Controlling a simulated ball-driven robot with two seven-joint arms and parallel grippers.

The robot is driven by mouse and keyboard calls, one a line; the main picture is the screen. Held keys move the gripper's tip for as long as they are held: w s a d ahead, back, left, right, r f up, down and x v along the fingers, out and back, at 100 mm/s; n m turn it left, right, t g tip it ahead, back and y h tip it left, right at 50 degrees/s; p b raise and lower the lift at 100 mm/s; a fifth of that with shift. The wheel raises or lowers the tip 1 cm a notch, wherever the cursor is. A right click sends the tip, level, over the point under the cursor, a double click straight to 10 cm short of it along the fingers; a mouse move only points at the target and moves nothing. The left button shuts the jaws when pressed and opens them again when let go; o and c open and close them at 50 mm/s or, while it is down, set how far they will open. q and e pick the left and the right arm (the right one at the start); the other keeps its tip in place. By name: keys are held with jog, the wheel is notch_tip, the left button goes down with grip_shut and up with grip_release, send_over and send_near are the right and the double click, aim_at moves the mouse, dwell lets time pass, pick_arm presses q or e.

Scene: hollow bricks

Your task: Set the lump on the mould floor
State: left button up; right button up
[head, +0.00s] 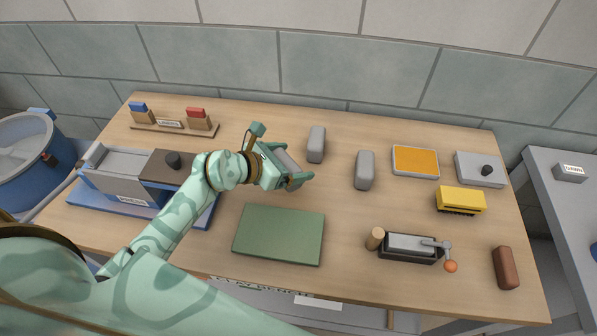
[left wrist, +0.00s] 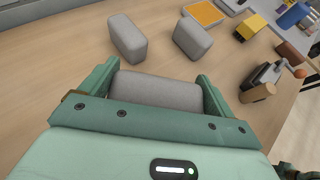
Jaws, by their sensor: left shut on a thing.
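My left gripper (head: 297,166) is shut on a grey lump (left wrist: 156,90), a rounded block that sits between both fingers. The lump also shows in the head view (head: 287,161), partly covered by the gripper. It is above the table, left of two similar loose grey blocks. A grey box (head: 122,165) on a blue base stands left of the gripper, with a brown plate and black knob at its right end. It looks like the mould, but I cannot be sure. Its floor is not clearly visible. My right gripper is not identifiable in either view.
Two grey blocks (head: 316,145) (head: 364,170) stand right of the gripper. A green mat (head: 279,234) lies in front. Farther right are an orange-filled tray (head: 415,161), a knobbed grey plate (head: 478,172), a yellow brush (head: 460,199), a cranked device (head: 408,247) and a brown block (head: 505,267).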

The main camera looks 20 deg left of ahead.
pick_arm(q)
jog(key=w+f, duration=0.1)
jog(key=w+d+f+b, duration=0.1)
jog(key=f, duration=0.1)
jog(key=shift+w, duration=0.3)
jog(key=shift+w+f+b, duration=0.2)
jog(key=shift+f+b, duration=0.45)
jog(key=shift+f, duration=1.15)
jog(key=shift+f, duration=0.15)
jog(key=o, duration=1.1)
